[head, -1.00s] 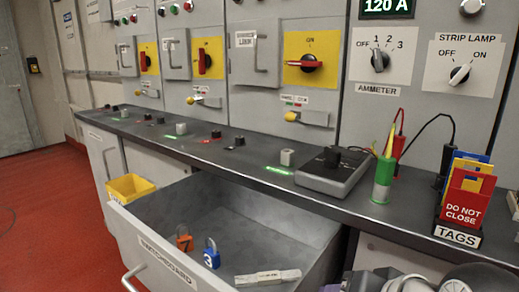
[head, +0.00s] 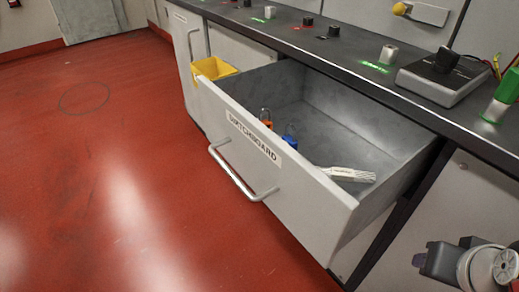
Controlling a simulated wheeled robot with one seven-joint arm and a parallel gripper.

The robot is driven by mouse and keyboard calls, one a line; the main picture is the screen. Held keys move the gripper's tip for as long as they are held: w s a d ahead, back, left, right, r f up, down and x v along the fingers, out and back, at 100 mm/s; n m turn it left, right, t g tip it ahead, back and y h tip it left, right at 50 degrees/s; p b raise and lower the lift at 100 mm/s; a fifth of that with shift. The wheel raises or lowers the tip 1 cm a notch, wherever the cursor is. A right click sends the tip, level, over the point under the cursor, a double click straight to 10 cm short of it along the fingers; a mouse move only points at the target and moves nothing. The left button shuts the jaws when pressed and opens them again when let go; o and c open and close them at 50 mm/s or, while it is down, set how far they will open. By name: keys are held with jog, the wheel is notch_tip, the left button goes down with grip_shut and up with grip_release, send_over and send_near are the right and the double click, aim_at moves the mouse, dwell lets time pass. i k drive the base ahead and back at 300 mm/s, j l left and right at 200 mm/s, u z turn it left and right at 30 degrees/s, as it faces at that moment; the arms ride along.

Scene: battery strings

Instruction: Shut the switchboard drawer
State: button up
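The switchboard drawer (head: 290,180) is pulled well out from under the dark counter. Its grey front carries a "SWITCHBOARD" label (head: 252,136) and a bar handle (head: 236,176). Inside lie an orange padlock (head: 266,118), a blue padlock (head: 289,138) and a pale labelled strip-like item (head: 346,174). Part of my arm shows at the lower right, to the right of the drawer and apart from it. My gripper's fingertips cannot be made out in this view, and nothing touches the handle.
A yellow bin (head: 214,68) hangs by the drawer's far left corner. The counter (head: 350,62) holds a black-knobbed box (head: 443,80) and a green cylinder (head: 503,97). Open red floor (head: 110,170) lies left of the drawer, with a faint dark ring on it.

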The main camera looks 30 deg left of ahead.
aim_at(335, 125)
jog(key=k+j+u, duration=0.2)
jog(key=j+u, duration=0.2)
jog(key=u, duration=0.2)
jog(key=j+u, duration=0.15)
jog(key=u, duration=0.25)
jog(key=i+u, duration=0.1)
jog(key=i, duration=0.2)
jog(key=k+j+z, duration=0.2)
jog(key=k+j, duration=0.2)
